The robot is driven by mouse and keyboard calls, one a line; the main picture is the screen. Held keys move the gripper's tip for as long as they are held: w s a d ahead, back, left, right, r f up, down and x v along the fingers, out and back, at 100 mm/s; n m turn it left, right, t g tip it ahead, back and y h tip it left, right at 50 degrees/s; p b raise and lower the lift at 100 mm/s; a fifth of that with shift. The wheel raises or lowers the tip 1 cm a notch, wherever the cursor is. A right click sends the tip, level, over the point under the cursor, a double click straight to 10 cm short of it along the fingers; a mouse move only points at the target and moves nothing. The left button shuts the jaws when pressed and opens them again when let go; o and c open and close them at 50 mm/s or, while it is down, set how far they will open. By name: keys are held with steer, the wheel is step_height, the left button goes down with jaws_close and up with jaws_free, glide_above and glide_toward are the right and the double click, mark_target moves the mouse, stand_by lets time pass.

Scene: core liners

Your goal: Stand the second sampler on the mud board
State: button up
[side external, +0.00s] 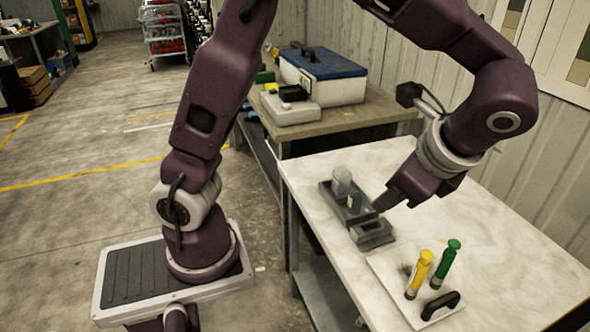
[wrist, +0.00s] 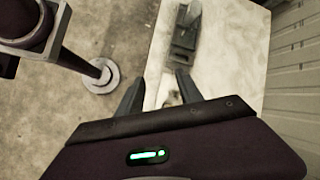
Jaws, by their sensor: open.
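A yellow sampler (side external: 420,275) and a green sampler (side external: 446,264) stand side by side, apart, on a pale board (side external: 387,268) on the table. Both look upright; their lean to the right may be perspective. My gripper (side external: 384,203) is open, just above the dark grey rack's near right side and behind the samplers. I cannot tell whether it touches the rack. In the wrist view my gripper's (wrist: 158,88) two fingers are spread, with nothing clearly held between them. The samplers cannot be made out in the wrist view.
The dark grey rack (side external: 375,236) holds a clear cup (side external: 342,182) at its far end; the rack also shows in the wrist view (wrist: 183,52). A black handle (side external: 441,304) sits at the board's front. The table's right side (side external: 500,250) is clear. A blue-lidded cooler (side external: 325,75) stands on the bench behind.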

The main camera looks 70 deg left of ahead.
steer(key=s+a+r+n+t+h, duration=0.2)
steer(key=s+n+h, duration=0.1)
steer(key=s+n, duration=0.3)
steer(key=s+a+r+n+t+h, duration=0.2)
steer(key=s+n, duration=0.4)
steer(key=s, duration=0.4)
steer(key=shift+r+t+h, duration=0.5)
steer(key=shift+r+h, duration=0.1)
steer(key=shift+h, duration=0.1)
